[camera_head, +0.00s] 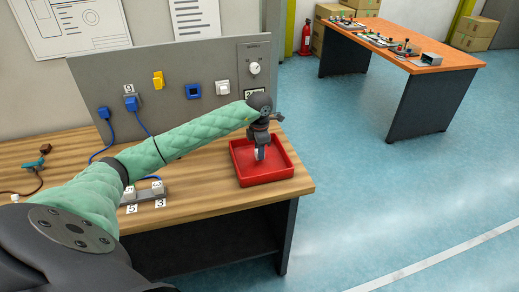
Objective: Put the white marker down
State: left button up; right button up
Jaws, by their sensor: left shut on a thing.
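My left arm reaches in from the lower left in a green quilted sleeve. My left gripper (260,153) points down over the red tray (277,175) at the right end of the wooden bench. It is shut on a small white thing (257,154), apparently the white marker, mostly hidden by the fingers. The white thing is over or inside the tray; I cannot tell whether it touches the tray floor. My right gripper is not in view.
A grey panel (200,112) with blue and yellow plugs stands behind the tray. Blue cables (143,122) hang to the bench (215,190). A block with numbered labels (145,195) lies left of the tray. Another table (425,62) stands at the back right, with open floor between.

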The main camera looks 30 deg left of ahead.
pick_arm(q)
jog(key=shift+f, duration=0.3)
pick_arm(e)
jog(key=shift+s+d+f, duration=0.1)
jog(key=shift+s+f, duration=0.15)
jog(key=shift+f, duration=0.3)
pick_arm(q)
jog(key=shift+f, duration=0.1)
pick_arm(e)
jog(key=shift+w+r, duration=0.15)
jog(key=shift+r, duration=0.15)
pick_arm(q)
jog(key=o, duration=1)
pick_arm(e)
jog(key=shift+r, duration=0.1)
